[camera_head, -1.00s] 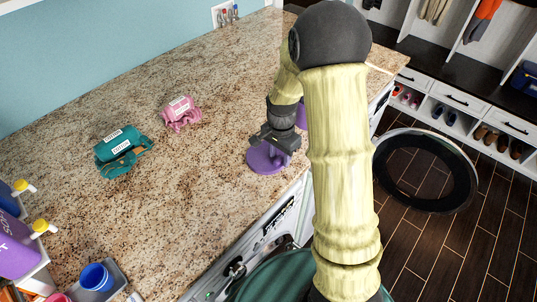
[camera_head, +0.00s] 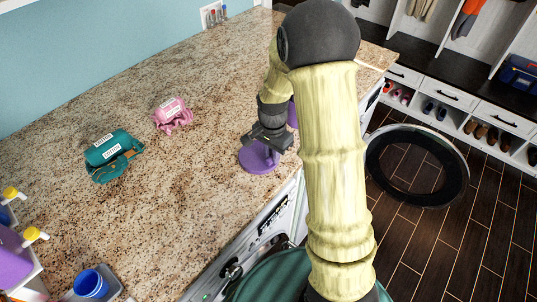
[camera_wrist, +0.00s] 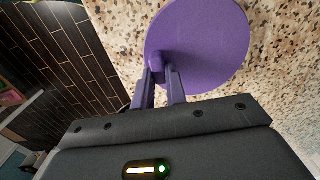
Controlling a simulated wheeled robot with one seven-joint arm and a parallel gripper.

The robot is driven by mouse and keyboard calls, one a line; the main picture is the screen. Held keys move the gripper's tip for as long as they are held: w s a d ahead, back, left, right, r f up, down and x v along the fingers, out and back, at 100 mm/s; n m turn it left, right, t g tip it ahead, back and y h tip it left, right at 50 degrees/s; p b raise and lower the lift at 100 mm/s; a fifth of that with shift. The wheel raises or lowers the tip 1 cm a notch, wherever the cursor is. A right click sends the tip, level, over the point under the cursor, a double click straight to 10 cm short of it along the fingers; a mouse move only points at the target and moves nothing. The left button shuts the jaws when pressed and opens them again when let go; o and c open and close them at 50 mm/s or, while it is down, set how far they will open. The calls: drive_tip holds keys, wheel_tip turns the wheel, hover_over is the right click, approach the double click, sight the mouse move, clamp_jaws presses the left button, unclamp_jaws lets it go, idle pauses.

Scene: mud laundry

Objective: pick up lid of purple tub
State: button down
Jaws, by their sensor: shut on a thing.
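The purple lid (camera_head: 258,160) is a flat round disc with a raised knob, at the right edge of the speckled countertop in the head view. It fills the upper middle of the wrist view (camera_wrist: 205,45). My gripper (camera_head: 272,147) is shut on the lid's knob, with the disc beyond the fingertips (camera_wrist: 163,76). I cannot tell whether the disc touches the counter. A purple object (camera_head: 292,115), perhaps the tub, shows just behind my arm and is mostly hidden by it.
A teal bundle (camera_head: 112,156) and a pink bundle (camera_head: 172,115) lie on the counter (camera_head: 150,220) to the left. Purple bottles (camera_head: 12,262) and a blue cup (camera_head: 91,284) stand at the near left. An open round machine door (camera_head: 417,165) stands to the right.

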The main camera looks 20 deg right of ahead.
wheel_tip(320, 180, up, 10)
drive_tip(key=b, duration=0.3)
drive_tip(key=shift+f, duration=0.15)
idle(0.5)
